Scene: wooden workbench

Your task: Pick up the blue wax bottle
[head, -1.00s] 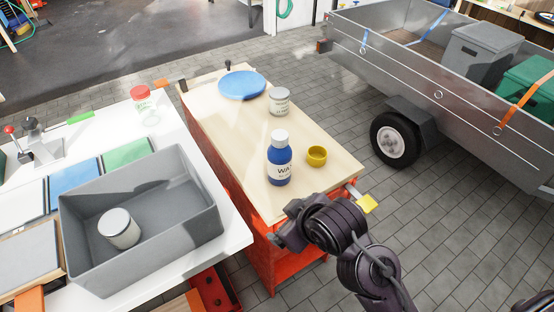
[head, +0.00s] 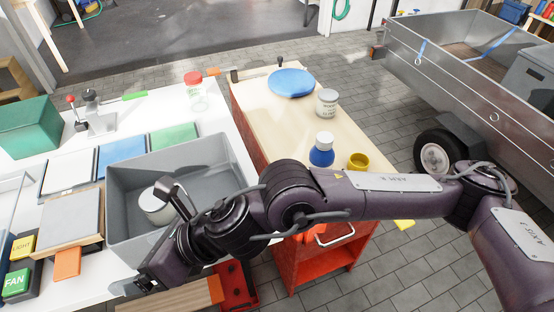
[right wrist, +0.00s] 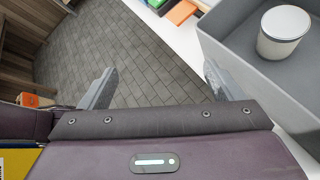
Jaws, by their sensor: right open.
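The blue wax bottle (head: 321,156) with a white cap stands upright on the wooden workbench top (head: 275,125). My right forearm passes in front of it and hides its lower part and label. My right gripper (head: 160,238) is open and empty, left of the bottle, at the near side of the grey bin (head: 122,170). In the right wrist view its two fingers (right wrist: 158,88) are spread apart with only paving between them. The bottle does not show in that view. My left gripper is not in view.
A yellow cup (head: 358,161), a grey-white can (head: 326,102) and a blue plate (head: 292,83) stand near the bottle. A white-lidded can (head: 157,205) is inside the grey bin. A jar with a red lid (head: 196,92) stands on the white table.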

